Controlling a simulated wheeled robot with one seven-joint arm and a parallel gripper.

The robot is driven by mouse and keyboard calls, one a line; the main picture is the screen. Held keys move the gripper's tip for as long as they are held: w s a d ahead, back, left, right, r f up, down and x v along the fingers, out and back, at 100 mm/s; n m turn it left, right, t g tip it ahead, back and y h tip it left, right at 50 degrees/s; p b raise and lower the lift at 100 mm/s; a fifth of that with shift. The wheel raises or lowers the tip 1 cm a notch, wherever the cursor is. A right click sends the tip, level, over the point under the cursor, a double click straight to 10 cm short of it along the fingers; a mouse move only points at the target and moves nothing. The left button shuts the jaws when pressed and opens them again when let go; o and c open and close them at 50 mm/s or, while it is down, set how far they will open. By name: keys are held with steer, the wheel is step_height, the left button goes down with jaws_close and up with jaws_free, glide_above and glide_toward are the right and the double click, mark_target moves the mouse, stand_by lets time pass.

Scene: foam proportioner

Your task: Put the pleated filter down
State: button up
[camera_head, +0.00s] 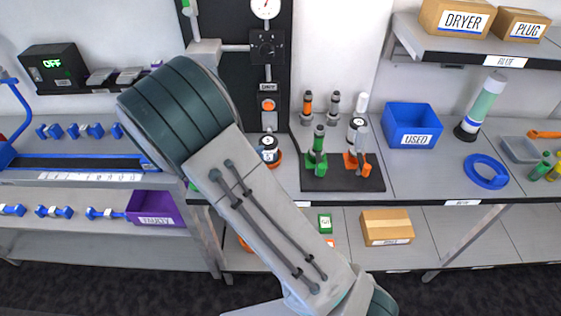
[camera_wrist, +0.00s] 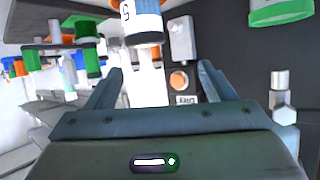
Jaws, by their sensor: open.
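No part is clearly recognisable as the pleated filter. The likeliest is a short blue-and-white cylinder with a dark band (camera_wrist: 145,22), at the top of the wrist view, which looks upside down. In the head view a similar labelled cylinder (camera_head: 268,150) stands on an orange base on the bench, just right of my arm. My gripper (camera_wrist: 160,80) shows in the wrist view with its two fingers wide apart. The cylinder lies beyond the fingertips, apart from them. A bright white area fills the gap; whether it is part of the cylinder or the wall is unclear. My arm hides the gripper in the head view.
A black board (camera_head: 343,178) right of the cylinder carries several upright parts, including a green one (camera_head: 316,150). A dark panel with a gauge (camera_head: 265,8) stands behind. A blue USED bin (camera_head: 411,125) sits further right. Bare bench lies between the board and a blue ring (camera_head: 486,171).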

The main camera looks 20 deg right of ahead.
step_height(320, 180, up, 8)
steer(key=w+a+n+t+y, duration=0.1)
steer(key=n+t+y, duration=0.15)
steer(key=y, duration=0.55)
steer(key=s+r+n+g+y, duration=0.2)
steer(key=s+r+n+y, duration=0.25)
steer(key=s, duration=0.25)
steer(key=s+d+n+g+h, duration=0.1)
steer(key=s+d, duration=0.4)
steer(key=s, duration=0.6)
steer(key=s+d+r+n+g+h, duration=0.1)
steer(key=s+d+g, duration=0.3)
steer(key=s, duration=0.7)
steer(key=shift+s+d+n+g+h, duration=0.35)
steer(key=shift+d+n+h, duration=0.1)
steer(key=shift+n, duration=0.15)
